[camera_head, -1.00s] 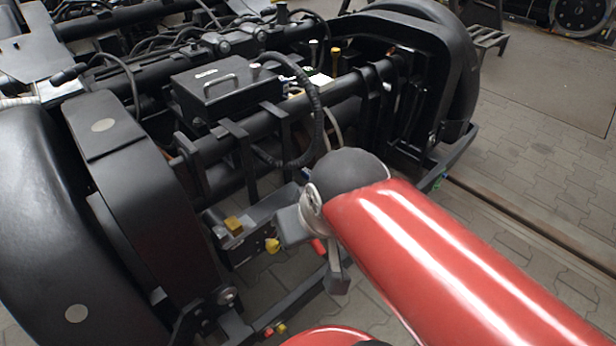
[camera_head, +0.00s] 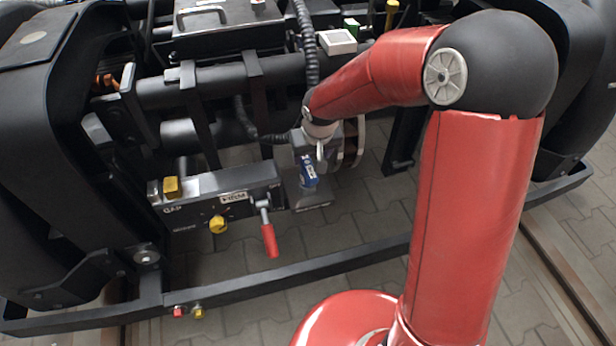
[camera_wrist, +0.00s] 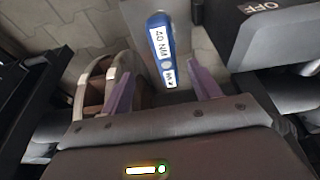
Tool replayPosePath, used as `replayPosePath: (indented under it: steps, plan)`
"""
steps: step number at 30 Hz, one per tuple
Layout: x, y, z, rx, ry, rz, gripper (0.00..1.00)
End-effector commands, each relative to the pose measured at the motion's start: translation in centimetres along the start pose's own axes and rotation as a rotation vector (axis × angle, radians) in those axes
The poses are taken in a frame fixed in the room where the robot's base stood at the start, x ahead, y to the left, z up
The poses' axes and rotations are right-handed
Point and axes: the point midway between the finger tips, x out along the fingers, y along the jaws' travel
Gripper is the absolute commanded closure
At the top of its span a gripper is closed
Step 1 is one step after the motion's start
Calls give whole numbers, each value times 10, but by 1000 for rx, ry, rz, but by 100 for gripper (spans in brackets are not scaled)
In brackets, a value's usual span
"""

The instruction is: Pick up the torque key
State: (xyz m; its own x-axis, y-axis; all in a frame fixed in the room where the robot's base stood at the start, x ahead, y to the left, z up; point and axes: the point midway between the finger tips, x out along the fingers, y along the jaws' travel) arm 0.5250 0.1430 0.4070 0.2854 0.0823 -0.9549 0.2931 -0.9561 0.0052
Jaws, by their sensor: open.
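The torque key shows as a blue handle with a white label in the head view (camera_head: 308,172). In the wrist view the blue torque key (camera_wrist: 161,48) carries a label reading "40 NM". My gripper (camera_wrist: 160,76) is open, with one purple finger on each side of the key's lower end in that view. I cannot tell whether the key is fully between the fingers or just beyond them, and no touch is visible. In the head view my gripper is at the end of the red arm, close to the key and partly hidden.
A black control box (camera_head: 230,196) with a red-handled lever (camera_head: 269,240) and yellow knob (camera_head: 218,224) sits left of the key. A panel marked OFF (camera_wrist: 270,35) is at right in the wrist view. Black bogie pipes (camera_head: 215,84) run above; a black bar (camera_head: 330,262) crosses in front.

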Motion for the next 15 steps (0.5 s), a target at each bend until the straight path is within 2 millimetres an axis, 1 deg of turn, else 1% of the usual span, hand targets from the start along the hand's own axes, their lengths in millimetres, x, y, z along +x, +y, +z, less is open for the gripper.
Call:
replayPosePath:
  steps: [1, 6, 11, 15]
  plan:
    - [8, -2, 0, -2, -2, -6, 38]
    - [27, -3, 0, -3, -4, -8, 38]
    - [40, -4, 0, -1, -3, -7, 38]
    - [60, -7, 2, -2, -4, -7, 38]
